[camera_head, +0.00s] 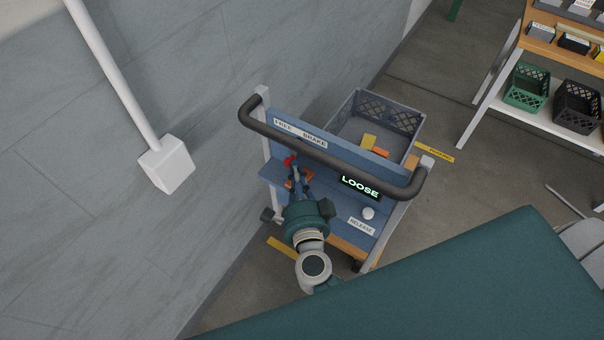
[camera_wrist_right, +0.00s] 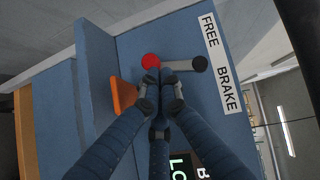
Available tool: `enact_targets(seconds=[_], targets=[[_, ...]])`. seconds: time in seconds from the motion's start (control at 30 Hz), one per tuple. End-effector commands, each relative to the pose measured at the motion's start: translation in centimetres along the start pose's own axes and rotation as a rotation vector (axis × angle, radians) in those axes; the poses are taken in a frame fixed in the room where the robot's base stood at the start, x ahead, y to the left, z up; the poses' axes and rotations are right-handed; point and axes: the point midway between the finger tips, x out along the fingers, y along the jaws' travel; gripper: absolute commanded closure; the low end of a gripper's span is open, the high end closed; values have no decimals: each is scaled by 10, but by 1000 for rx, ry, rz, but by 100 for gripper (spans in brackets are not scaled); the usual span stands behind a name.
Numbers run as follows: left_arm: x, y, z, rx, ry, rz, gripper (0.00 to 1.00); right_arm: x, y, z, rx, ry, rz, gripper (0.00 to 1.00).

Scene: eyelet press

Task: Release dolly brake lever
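The brake lever shows its red knob (camera_head: 289,160) on the blue dolly panel, under the FREE BRAKE label (camera_head: 300,133). In the right wrist view the red knob (camera_wrist_right: 150,61) stands left of a dark round end (camera_wrist_right: 199,64), joined by a short bar; the lever lies roughly square to the label (camera_wrist_right: 219,62). My right gripper (camera_head: 293,168) reaches the lever from below. In the wrist view its fingertips (camera_wrist_right: 160,80) are drawn together at the bar, beside the knob; whether they clasp it is hidden. My left gripper is out of view.
A dark handlebar (camera_head: 330,158) crosses above the panel. A lit LOOSE display (camera_head: 360,187), a white knob (camera_head: 368,213) and a RELEASE label (camera_head: 361,227) sit to the right. An orange block (camera_wrist_right: 123,95) is close to the fingers. A grey crate (camera_head: 400,118) stands behind.

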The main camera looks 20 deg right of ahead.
Motion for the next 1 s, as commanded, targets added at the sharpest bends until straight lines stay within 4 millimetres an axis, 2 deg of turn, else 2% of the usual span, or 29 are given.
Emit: enact_targets(seconds=[0.33, 1.0], targets=[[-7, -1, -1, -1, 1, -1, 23, 6, 1, 5, -4, 2, 3, 100], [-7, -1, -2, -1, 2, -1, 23, 7, 2, 6, -4, 3, 2, 100]])
